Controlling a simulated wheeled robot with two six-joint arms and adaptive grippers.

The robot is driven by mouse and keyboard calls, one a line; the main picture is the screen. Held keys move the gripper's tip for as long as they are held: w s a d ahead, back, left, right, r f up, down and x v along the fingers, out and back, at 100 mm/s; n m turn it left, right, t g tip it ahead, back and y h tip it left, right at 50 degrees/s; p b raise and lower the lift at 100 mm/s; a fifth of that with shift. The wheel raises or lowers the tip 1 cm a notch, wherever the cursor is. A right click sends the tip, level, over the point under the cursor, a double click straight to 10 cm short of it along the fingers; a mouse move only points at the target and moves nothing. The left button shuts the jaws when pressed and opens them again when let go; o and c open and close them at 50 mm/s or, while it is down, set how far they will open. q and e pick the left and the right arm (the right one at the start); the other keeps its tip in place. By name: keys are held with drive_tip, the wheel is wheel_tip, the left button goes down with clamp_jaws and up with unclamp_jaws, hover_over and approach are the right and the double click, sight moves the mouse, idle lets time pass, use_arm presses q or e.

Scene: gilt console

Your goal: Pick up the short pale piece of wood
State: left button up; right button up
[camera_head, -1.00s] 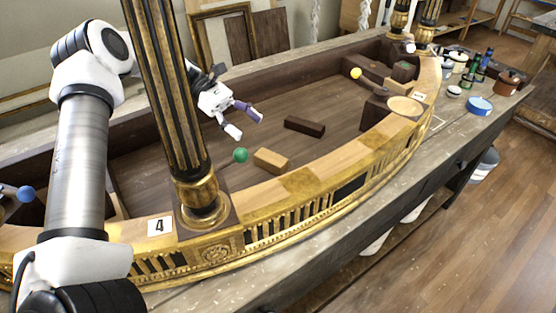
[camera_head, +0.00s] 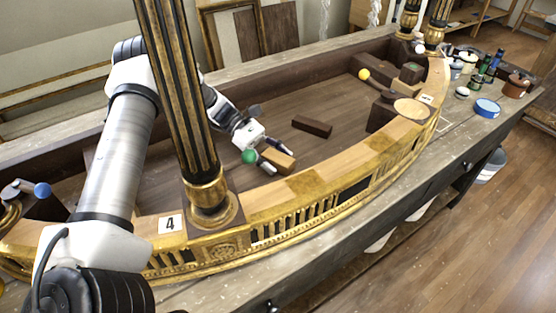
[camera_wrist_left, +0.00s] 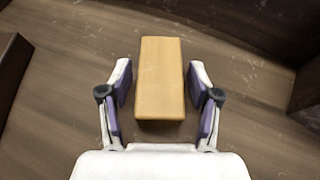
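The short pale piece of wood (camera_head: 279,159) lies on the dark floor of the gilt console, close to its curved front rim. In the left wrist view the pale piece (camera_wrist_left: 160,78) lies lengthwise between the two open fingers, with a gap on each side. My left gripper (camera_head: 277,157) is low over the piece and open; it also shows in the left wrist view (camera_wrist_left: 160,97). Part of the piece is hidden by the gripper in the head view. My right gripper is not in view.
A dark wooden block (camera_head: 312,127) lies just beyond the pale piece. A black and gilt column (camera_head: 183,100) stands close to my left arm. A yellow ball (camera_head: 363,74) is farther back.

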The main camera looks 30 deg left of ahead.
use_arm(q)
drive_tip(key=c, duration=0.8)
